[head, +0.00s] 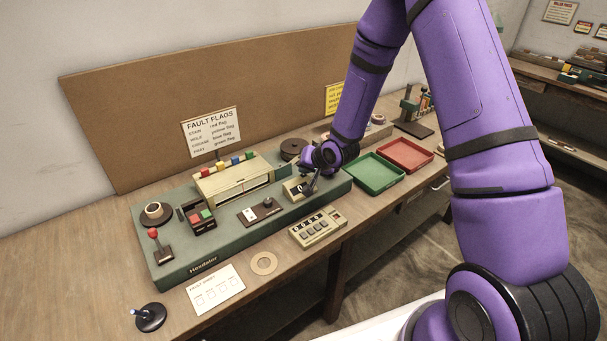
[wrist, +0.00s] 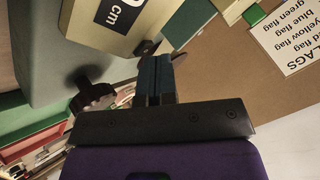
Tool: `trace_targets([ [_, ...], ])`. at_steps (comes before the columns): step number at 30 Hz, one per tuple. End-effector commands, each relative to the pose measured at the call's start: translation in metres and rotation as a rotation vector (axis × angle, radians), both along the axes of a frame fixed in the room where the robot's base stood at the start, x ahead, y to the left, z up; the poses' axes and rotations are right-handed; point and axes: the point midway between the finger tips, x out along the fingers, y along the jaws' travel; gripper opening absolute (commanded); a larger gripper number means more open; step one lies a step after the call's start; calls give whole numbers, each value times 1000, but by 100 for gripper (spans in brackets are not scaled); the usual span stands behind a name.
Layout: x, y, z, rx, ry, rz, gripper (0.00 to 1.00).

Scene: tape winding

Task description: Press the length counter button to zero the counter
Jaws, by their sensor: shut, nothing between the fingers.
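The length counter (head: 293,190) is a small cream box on the green machine bed, partly hidden by my gripper in the head view. In the wrist view the counter (wrist: 103,22) shows its face at the top, with part of a digit and "cm" on it. A small dark round part, which looks like the button (wrist: 145,47), sticks out at the counter's edge. My gripper (wrist: 155,62) is shut and empty, its fingertips right by that dark part. I cannot tell whether they touch. In the head view my gripper (head: 312,187) is at the counter's right side.
A black knob (wrist: 92,92) stands close to my fingers in the wrist view. In the head view a keypad box (head: 318,228) lies in front, green (head: 374,172) and red (head: 406,154) trays lie right, and a cream flag box (head: 233,183) stands left. A brown board is behind.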

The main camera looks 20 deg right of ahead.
Motion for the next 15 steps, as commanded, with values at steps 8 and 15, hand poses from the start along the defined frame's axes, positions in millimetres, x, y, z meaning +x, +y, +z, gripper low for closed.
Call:
trace_targets([
  [8,0,0,11,0,-1,-1,0],
  [15,0,0,16,0,0,0,0],
])
